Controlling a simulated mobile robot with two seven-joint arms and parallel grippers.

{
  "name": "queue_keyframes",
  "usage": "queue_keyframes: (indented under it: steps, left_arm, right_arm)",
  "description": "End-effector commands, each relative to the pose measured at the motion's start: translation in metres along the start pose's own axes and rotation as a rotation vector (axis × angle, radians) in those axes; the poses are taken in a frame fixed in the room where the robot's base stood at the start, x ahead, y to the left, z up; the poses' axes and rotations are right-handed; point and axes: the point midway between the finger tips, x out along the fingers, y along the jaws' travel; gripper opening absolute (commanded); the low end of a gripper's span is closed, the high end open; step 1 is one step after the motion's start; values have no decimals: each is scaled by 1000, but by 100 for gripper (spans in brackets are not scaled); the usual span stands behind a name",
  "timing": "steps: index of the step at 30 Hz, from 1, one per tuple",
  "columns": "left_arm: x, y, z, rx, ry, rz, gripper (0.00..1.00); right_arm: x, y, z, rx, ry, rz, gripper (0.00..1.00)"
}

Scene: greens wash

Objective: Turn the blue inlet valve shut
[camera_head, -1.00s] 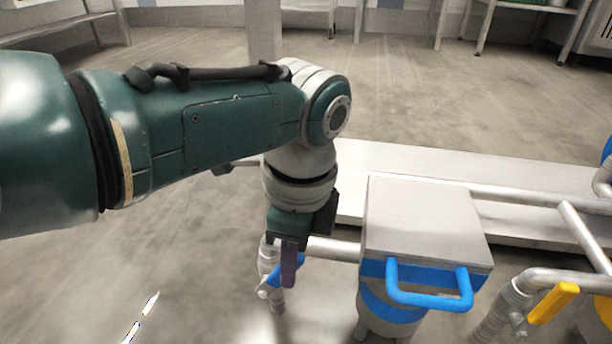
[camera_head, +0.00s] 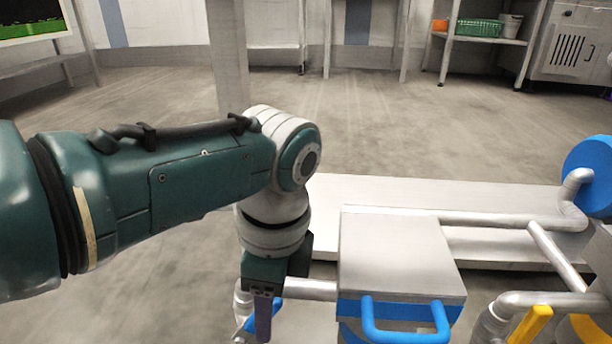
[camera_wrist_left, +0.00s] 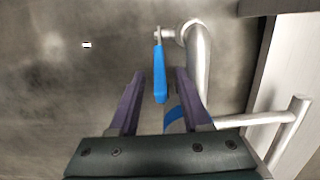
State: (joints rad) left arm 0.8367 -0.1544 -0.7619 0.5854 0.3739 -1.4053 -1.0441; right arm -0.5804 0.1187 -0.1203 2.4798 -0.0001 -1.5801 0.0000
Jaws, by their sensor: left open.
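The blue inlet valve's lever (camera_head: 277,307) sits on a grey upright pipe at the bottom of the head view, partly hidden by my left gripper (camera_head: 262,318). In the left wrist view the blue lever (camera_wrist_left: 160,76) hangs from a metal pivot beside a bent pipe. My left gripper (camera_wrist_left: 160,92) is open there, with one purple finger on each side of the lever's lower end. I see gaps between lever and fingers; whether they are at the same depth I cannot tell. My right gripper is out of view.
A grey-lidded box (camera_head: 400,252) with a blue handle (camera_head: 405,336) stands right of the valve. A yellow lever (camera_head: 530,325) and a blue wheel-like part (camera_head: 590,175) are on pipes farther right. A low pale platform (camera_head: 490,190) lies behind. Floor beyond is clear.

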Motion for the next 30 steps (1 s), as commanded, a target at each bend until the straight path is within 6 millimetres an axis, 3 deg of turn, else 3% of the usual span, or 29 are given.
queue_keyframes:
  steps: [16, 27, 30]
  left_arm:
    - [-90, 0, 0, 0, 1, 0, 48]
    - [-96, 0, 0, 0, 0, 0, 48]
    - [-96, 2, -1, -21, 16, 4, 37]
  right_arm:
    - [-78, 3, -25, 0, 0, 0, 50]
    - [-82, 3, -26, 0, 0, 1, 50]
    - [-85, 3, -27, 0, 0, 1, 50]
